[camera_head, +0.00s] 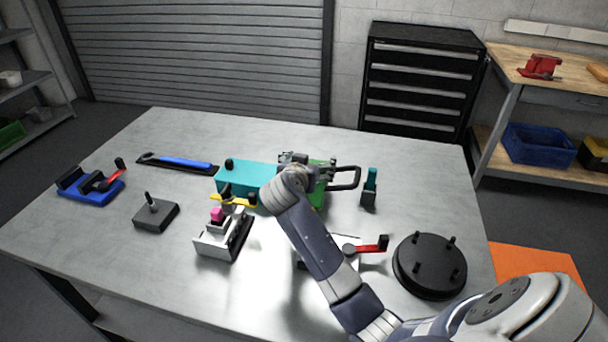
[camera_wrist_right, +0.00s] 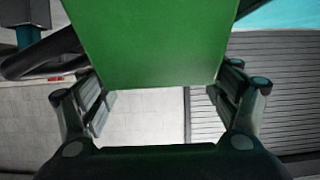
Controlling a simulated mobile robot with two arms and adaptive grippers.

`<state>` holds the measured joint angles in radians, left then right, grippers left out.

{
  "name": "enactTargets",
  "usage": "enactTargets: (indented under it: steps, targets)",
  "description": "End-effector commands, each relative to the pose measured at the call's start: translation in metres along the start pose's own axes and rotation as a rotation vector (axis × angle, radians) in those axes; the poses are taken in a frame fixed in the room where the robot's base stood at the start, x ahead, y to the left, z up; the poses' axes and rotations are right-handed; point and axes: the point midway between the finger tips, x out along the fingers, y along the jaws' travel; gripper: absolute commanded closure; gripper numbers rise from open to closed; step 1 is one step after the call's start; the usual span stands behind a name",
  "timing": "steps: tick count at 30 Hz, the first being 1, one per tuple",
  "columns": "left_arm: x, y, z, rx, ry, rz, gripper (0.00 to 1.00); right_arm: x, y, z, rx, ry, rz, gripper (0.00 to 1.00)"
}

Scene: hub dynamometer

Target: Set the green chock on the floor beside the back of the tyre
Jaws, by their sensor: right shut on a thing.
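A green block with a black loop handle (camera_head: 345,178), which I take to be the green chock (camera_head: 318,196), is at the back middle of the table, partly hidden behind my right arm. My right gripper (camera_head: 300,160) is at it, shut on it. In the right wrist view the chock (camera_wrist_right: 150,45) fills the top middle between the two fingers of my right gripper (camera_wrist_right: 155,100). Whether it touches the table is not clear. No tyre shows in either view. My left gripper is not in view.
The table holds a teal block (camera_head: 245,176), a blue clamp (camera_head: 90,187), a dark block with a post (camera_head: 156,215), a grey fixture (camera_head: 222,240) and a black studded disc (camera_head: 430,266). An orange mat (camera_head: 535,262) lies right of the table; a black drawer cabinet (camera_head: 420,80) stands behind.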

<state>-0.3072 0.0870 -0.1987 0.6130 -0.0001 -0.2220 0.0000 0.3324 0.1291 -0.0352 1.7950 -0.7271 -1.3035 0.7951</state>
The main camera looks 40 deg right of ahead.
Motion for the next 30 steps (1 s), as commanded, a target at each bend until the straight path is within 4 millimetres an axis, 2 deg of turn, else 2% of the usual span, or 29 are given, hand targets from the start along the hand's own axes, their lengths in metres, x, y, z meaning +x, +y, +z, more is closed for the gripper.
enactTargets:
  steps: [5,11,15,22,23,24,25,30]
  targets:
    - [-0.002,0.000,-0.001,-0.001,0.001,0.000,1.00,0.006,0.000,0.012,-0.002,0.005,-0.002,0.70]
    - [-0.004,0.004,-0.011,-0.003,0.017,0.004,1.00,0.014,0.000,0.032,0.000,0.008,-0.001,0.70]
    - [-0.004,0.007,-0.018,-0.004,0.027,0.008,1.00,0.015,0.000,0.035,0.002,0.008,-0.002,0.70]
    - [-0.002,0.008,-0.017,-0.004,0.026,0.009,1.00,0.016,0.000,0.037,0.003,0.007,-0.002,0.70]
    - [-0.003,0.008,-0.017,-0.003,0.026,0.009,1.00,0.016,0.000,0.040,0.001,0.001,-0.001,0.13]
    - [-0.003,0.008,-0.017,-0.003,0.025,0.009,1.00,0.016,0.000,0.039,0.000,0.001,-0.001,0.04]
    - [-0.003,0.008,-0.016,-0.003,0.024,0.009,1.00,0.016,0.000,0.039,0.000,0.001,-0.001,0.00]
    - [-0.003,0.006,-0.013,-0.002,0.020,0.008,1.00,0.016,0.000,0.039,0.000,0.000,-0.001,0.00]
